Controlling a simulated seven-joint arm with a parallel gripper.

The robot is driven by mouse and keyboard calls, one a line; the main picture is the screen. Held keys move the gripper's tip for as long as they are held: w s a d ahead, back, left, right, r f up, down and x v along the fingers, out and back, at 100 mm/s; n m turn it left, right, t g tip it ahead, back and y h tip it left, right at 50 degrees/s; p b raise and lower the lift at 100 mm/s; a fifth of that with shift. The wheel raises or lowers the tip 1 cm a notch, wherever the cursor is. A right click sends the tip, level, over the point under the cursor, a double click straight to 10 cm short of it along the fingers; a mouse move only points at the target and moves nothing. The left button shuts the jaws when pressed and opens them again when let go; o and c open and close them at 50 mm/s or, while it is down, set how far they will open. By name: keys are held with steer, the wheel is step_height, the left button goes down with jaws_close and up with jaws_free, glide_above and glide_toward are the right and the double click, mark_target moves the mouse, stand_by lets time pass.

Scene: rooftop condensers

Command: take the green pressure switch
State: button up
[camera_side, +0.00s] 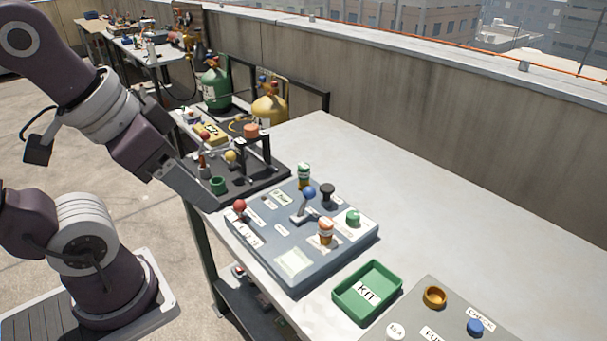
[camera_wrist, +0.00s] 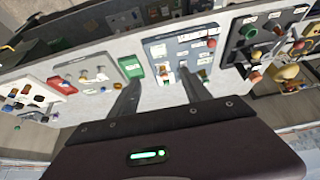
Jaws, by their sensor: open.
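The blue-grey board (camera_side: 265,262) lies on the table. A green-capped cylinder with a pale band (camera_side: 303,176) stands upright at its back edge and looks like the green pressure switch. A similar orange cylinder (camera_side: 326,231) and a low green knob (camera_side: 353,217) are on the same board. My gripper (camera_side: 205,198) is left of the board in the side view, apart from the green cylinder. In the wrist view my gripper (camera_wrist: 158,80) shows two spread fingers with nothing between them. The board (camera_wrist: 160,50) is beyond them; the green cylinder is too small to tell there.
A blue-ball lever (camera_side: 308,193), black knob (camera_side: 327,190) and red ball (camera_side: 239,206) rise from the board. A green KIT tray (camera_side: 345,300) sits at front right. A dark panel (camera_side: 270,188) with several fittings lies behind. The table's right side (camera_side: 430,210) is clear.

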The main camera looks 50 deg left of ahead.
steer(key=n+g, duration=0.6)
steer(key=n, duration=1.2)
glide_above(304, 165)
step_height(304, 165, down, 14)
steer(key=shift+s+a+r, duration=0.1)
steer(key=shift+s, duration=0.05)
step_height(304, 165, down, 7)
steer(key=shift+r, duration=0.1)
steer(key=shift+f, duration=0.35)
jaws_close()
